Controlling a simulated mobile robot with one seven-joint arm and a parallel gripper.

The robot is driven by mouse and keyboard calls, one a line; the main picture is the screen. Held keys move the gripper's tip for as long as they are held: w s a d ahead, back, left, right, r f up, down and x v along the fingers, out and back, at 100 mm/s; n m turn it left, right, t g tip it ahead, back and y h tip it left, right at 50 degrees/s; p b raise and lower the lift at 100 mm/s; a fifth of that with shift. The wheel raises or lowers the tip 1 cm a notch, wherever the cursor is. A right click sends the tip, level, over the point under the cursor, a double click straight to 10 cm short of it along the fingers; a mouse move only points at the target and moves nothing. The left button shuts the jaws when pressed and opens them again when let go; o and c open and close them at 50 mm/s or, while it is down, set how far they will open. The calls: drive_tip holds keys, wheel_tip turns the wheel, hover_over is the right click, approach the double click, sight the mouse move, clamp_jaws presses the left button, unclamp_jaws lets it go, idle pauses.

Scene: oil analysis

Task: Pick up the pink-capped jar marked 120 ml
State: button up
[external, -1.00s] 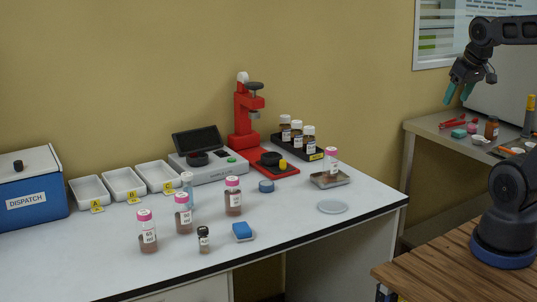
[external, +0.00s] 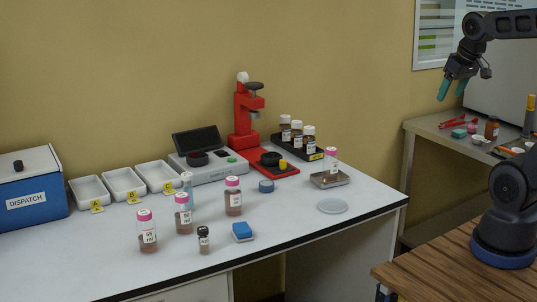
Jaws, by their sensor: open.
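Several pink-capped jars with brownish contents and white labels stand upright on the white bench. One pink-capped jar (external: 147,236) is at the front left, another pink-capped jar (external: 184,218) is just behind it, and a third pink-capped jar (external: 233,200) is near the middle. A further pink-capped jar (external: 331,163) stands in a metal tray (external: 327,182) at the right. The labels are too small to tell which is marked 120 ml. My gripper (external: 452,90) is open and empty, fingers down, high at the upper right, well away from the jars.
A small dark-capped vial (external: 204,241) and a blue sponge (external: 242,230) sit near the front edge. White trays (external: 124,183), a scale (external: 212,169), a red press (external: 245,115) and a vial rack (external: 312,149) line the back. A grey side table (external: 428,128) holds other items.

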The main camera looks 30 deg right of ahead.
drive_tip(key=w+a+n+g, duration=0.2)
drive_tip(key=w+a+n, duration=0.5)
drive_tip(key=w+a, duration=1.6)
drive_tip(key=n+g, duration=0.2)
drive_tip(key=n, duration=0.5)
approach(233, 195)
drive_tip(key=w, duration=0.1)
drive_tip(key=w+d, duration=0.1)
drive_tip(key=shift+w+d+f, duration=0.1)
drive_tip(key=shift+w+f, duration=0.15)
drive_tip(key=shift+w, duration=0.05)
drive_tip(key=shift+f, duration=0.2)
wheel_tip(233, 195, down, 10)
drive_tip(key=shift+f, duration=0.25)
drive_tip(key=c, duration=1.1)
